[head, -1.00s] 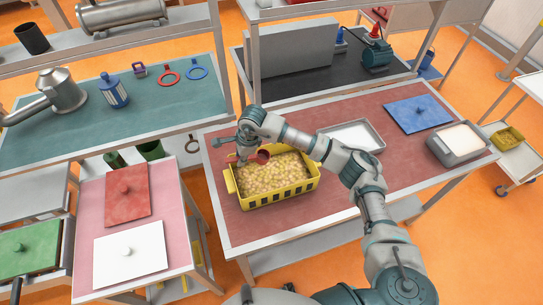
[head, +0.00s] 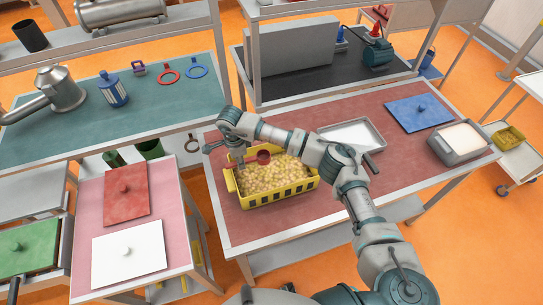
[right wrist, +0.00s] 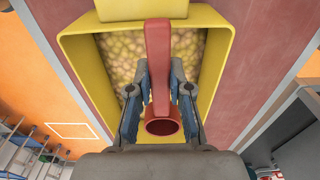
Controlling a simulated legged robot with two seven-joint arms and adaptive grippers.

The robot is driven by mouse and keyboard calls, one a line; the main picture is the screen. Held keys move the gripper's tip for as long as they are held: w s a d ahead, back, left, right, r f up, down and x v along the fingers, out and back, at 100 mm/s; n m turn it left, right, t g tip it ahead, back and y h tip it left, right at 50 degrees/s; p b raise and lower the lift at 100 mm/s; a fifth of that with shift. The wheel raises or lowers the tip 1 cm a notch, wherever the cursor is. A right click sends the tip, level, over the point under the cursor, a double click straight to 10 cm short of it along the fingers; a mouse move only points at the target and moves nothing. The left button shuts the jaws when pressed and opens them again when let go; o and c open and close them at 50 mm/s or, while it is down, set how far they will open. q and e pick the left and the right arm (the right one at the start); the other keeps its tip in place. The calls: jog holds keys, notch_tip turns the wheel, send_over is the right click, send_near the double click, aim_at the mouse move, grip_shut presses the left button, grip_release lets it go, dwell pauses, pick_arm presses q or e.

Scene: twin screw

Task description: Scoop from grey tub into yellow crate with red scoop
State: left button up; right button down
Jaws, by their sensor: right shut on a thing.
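The yellow crate (head: 283,198) stands on the red-brown table and holds many pale yellow round pieces. My right gripper (head: 238,163) is over the crate's left part, shut on the handle of the red scoop (head: 263,157). In the right wrist view the gripper (right wrist: 159,92) has its fingers on both sides of the scoop's red handle (right wrist: 158,45), with the crate's yellow rim (right wrist: 218,70) around it. The scoop's round cup shows a dark red inside; I see no pieces in it. The grey tub (head: 466,153) with whitish contents stands at the table's right end. My left gripper is out of view.
A shallow grey tray (head: 376,131) with a white surface lies behind my right arm. A blue lid (head: 419,113) lies near the tub. A red lid (head: 126,195) and a white lid (head: 129,254) lie on the pink table at left. The table between crate and tub is mostly clear.

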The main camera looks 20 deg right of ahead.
jog(key=shift+d+r+p, duration=0.1)
jog(key=shift+r+p, duration=0.4)
jog(key=shift+r, duration=1.05)
